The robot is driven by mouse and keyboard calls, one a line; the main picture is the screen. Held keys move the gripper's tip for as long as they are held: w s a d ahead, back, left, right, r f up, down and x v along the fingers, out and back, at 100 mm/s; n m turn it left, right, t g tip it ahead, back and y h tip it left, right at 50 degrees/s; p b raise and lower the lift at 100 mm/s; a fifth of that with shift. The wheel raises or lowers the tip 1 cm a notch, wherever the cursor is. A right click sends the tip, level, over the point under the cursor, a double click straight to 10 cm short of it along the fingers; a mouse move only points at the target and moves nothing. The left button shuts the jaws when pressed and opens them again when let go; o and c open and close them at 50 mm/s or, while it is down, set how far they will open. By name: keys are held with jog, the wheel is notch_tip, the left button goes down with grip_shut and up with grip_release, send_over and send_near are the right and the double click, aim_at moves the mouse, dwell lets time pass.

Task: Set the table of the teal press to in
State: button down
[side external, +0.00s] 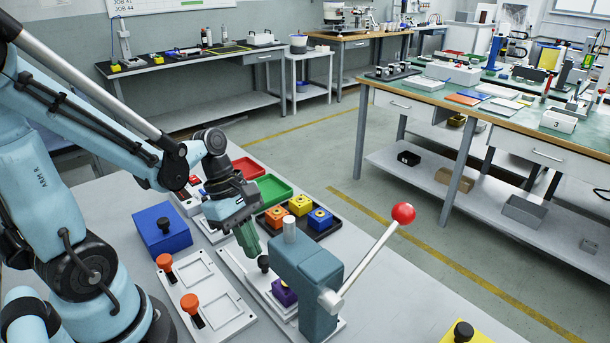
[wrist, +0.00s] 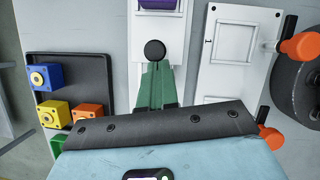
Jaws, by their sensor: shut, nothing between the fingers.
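The teal press (side external: 310,285) stands at the front of the bench, with a lever ending in a red ball (side external: 403,212). Its pale sliding table has a black knob (side external: 263,263) at the near-arm end and carries a purple block (side external: 284,293) close to the press body. In the wrist view the table (wrist: 158,75) shows the black knob (wrist: 155,50) and the purple block (wrist: 160,4) at the top edge. My gripper (side external: 250,250) has green fingers, shut and empty, pointing down right beside the knob. In the wrist view the fingertips (wrist: 155,68) meet the knob's lower edge; contact cannot be told.
A pale fixture plate with orange-knobbed clamps (side external: 189,303) lies beside the press, with a blue box (side external: 160,230) behind it. A black tray (side external: 329,231) holds orange, yellow and blue blocks. Red and green trays (side external: 272,190) lie farther back. The bench right of the press is mostly clear.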

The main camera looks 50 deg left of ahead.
jog(key=shift+d, duration=0.65)
jog(key=shift+s, duration=0.1)
jog(key=a, duration=0.4)
jog(key=shift+s+a, duration=0.25)
jog(key=shift+s, duration=0.15)
jog(key=w+v, duration=0.1)
jog(key=v, duration=0.9)
jog(key=w+d+m+t+y, duration=0.4)
jog(key=d+m+t, duration=0.2)
jog(key=m, duration=1.4)
jog(key=shift+w+d+f+m, duration=0.2)
jog(key=shift+w+d+m, duration=0.15)
jog(key=shift+d, duration=0.6)
